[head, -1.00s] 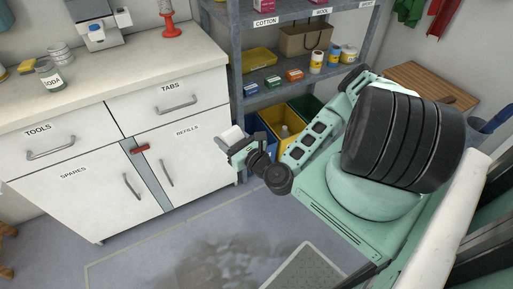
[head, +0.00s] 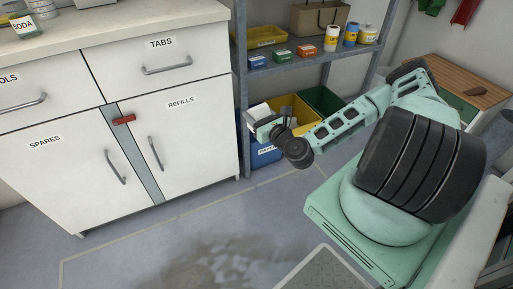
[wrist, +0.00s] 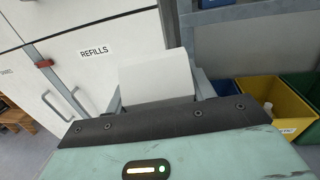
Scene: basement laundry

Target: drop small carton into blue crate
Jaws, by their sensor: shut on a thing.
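A small white carton (head: 257,110) is held in my gripper (head: 259,119), in front of the shelf unit. In the wrist view the carton (wrist: 157,78) stands between the two grey fingers, which are shut on it. The blue crate (head: 266,157) is on the floor under the shelf, at the left of a row of crates. My gripper and the carton hide its upper left part in the head view. In the wrist view only a piece of the blue crate (wrist: 226,88) shows, right of the fingers. The carton's height above the crate is hard to tell.
A yellow crate (head: 309,118) and a green crate (head: 325,100) stand right of the blue one. The shelf (head: 290,66) above holds small boxes and bottles. A white cabinet (head: 190,135) stands at the left. The floor in front is clear.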

